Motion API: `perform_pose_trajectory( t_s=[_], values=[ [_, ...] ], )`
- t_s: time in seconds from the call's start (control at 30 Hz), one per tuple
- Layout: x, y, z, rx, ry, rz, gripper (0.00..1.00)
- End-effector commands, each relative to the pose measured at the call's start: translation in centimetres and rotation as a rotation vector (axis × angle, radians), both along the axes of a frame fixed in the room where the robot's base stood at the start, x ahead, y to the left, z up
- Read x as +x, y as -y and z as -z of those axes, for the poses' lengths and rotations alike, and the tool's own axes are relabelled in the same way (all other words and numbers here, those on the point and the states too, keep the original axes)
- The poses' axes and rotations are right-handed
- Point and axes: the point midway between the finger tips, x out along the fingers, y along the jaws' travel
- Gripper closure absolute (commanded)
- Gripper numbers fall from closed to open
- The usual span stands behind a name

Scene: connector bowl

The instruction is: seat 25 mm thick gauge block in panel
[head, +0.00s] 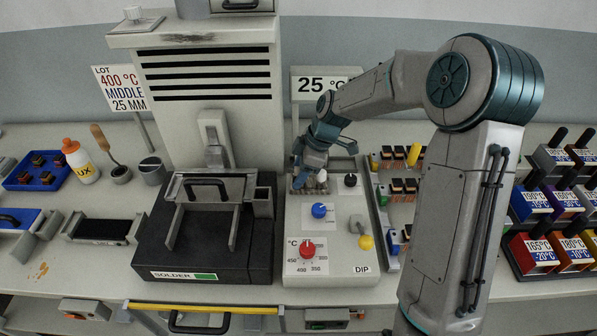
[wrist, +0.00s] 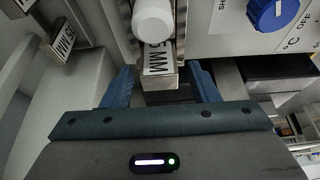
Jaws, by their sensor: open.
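My gripper (wrist: 162,88) is open, with its two blue fingers either side of the near end of a metal gauge block (wrist: 158,72). The block's label reads "5 MM", its first part hidden behind a white rounded knob (wrist: 153,20). I cannot tell whether the fingers touch the block. In the head view my gripper (head: 303,172) is low over the back left of the grey DIP panel (head: 300,235) and hides most of the block there. Another block marked "MM" (wrist: 62,40) shows at the left of the wrist view.
The DIP panel carries a blue knob (head: 319,210), a red knob (head: 307,248), a black knob (head: 350,180) and a yellow one (head: 366,242). The dark solder unit (head: 165,250) stands left. A sign (head: 120,88) reads "400 °C MIDDLE 25 MM". Component racks stand right.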

Motion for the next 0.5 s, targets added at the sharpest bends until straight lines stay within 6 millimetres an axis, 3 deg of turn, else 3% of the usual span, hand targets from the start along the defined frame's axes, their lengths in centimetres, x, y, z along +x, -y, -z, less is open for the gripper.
perform_pose_trajectory(
  t_s=[0.3,0.5],
  values=[
    [0.1,2.7,-6.2,-0.001,0.008,0.003,0.46],
    [0.1,3.9,-9.2,-0.001,0.006,0.002,0.46]
  ],
)
